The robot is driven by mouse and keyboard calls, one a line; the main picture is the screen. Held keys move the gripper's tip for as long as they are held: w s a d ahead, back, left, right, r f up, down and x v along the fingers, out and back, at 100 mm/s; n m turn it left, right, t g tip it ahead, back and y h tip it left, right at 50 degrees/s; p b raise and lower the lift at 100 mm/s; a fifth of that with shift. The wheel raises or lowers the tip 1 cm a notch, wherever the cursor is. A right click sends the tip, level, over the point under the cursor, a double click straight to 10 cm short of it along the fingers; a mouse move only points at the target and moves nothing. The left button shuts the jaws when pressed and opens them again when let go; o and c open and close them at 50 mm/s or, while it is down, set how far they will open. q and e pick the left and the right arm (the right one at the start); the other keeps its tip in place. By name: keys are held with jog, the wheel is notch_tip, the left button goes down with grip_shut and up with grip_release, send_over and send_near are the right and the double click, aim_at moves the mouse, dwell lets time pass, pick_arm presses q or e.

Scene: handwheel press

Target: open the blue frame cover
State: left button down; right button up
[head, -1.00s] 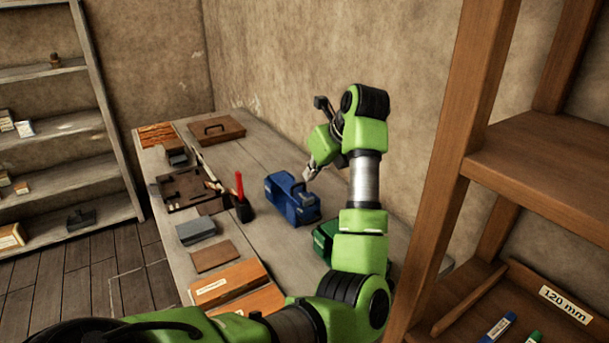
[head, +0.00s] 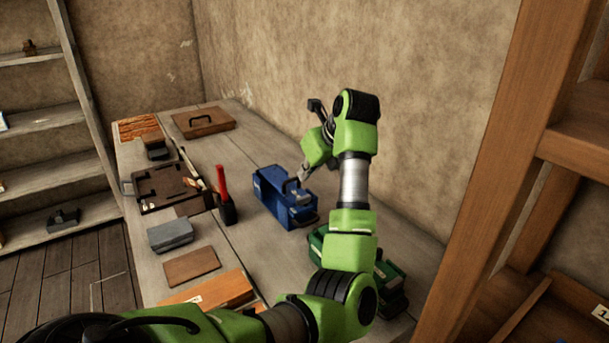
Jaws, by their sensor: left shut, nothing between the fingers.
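The blue frame (head: 285,199) stands on the workbench right of the middle. It is a box-like blue block with a dark handle-like part at its front right. My left gripper (head: 303,177) is at its upper right back edge, with the fingertips shut and empty. I cannot tell whether the fingertips touch the blue frame. Whether its cover is open or closed is not clear at this size. My right gripper does not show.
A green case (head: 388,278) stands partly behind my left arm. A red-handled tool in a black holder (head: 225,207), a dark tray (head: 168,186), a grey block (head: 170,235) and a brown case (head: 204,121) lie on the bench (head: 235,250). A wooden shelf (head: 480,170) rises at right.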

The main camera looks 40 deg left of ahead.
aim_at(290, 190)
pick_arm(q)
jog(key=p+x, duration=0.1)
jog(key=x, duration=0.6)
jog(key=shift+a+f, duration=0.2)
jog(key=shift+f, duration=0.05)
jog(key=shift+a, duration=0.1)
